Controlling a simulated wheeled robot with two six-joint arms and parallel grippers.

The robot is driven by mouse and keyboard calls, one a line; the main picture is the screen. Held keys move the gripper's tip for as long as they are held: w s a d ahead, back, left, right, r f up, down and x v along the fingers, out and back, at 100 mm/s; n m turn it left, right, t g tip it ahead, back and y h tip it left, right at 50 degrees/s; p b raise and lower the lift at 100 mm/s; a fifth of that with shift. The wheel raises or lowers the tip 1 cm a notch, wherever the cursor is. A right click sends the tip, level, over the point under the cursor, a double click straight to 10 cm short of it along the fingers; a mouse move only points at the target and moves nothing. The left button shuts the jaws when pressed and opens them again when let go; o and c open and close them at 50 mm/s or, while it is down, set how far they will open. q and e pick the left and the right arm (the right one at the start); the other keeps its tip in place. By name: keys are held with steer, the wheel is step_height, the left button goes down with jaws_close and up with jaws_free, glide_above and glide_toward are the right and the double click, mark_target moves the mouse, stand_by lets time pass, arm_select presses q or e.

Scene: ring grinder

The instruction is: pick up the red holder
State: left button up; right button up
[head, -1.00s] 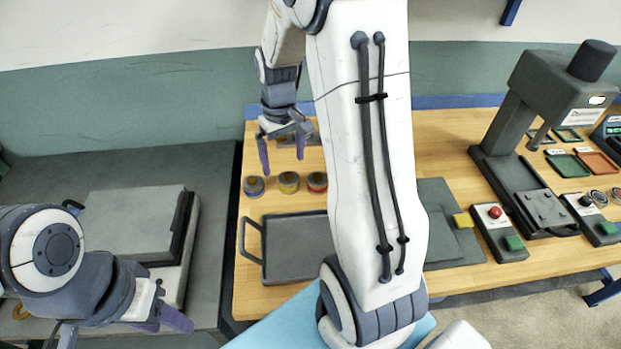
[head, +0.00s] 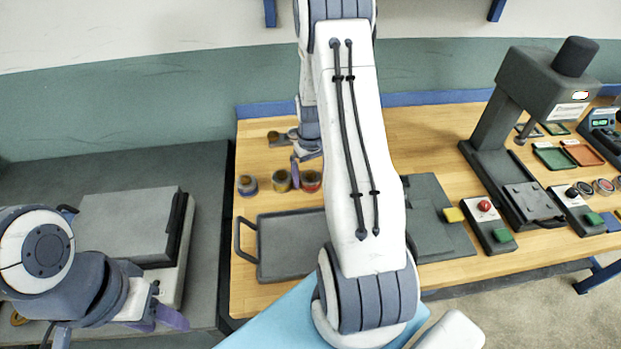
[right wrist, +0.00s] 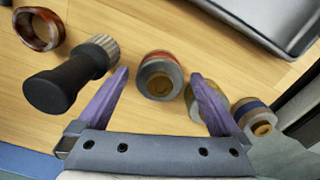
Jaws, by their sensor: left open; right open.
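The red holder (head: 311,182), a small round cup with a red band, stands on the wooden table, rightmost of three holders in the head view. In the right wrist view the red holder (right wrist: 160,80) appears between the purple fingertips of my open right gripper (right wrist: 159,75); contact is not visible. In the head view my right gripper (head: 307,163) is just behind it, partly hidden by my arm. The yellow holder (head: 281,182) is beside it, partly behind a finger in the wrist view. My left gripper (head: 160,322) is open and empty at lower left.
The blue holder (head: 247,185) stands left of the yellow one. A black-handled tool (right wrist: 60,85) and a brown ring (right wrist: 38,28) lie near my right gripper. A dark tray (head: 285,248) lies in front of the holders. A press (head: 530,120) stands at right.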

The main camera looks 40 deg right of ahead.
steer(key=shift+f, duration=0.8)
steer(key=shift+w, duration=0.1)
jaws_close()
steer(key=shift+r, duration=0.1)
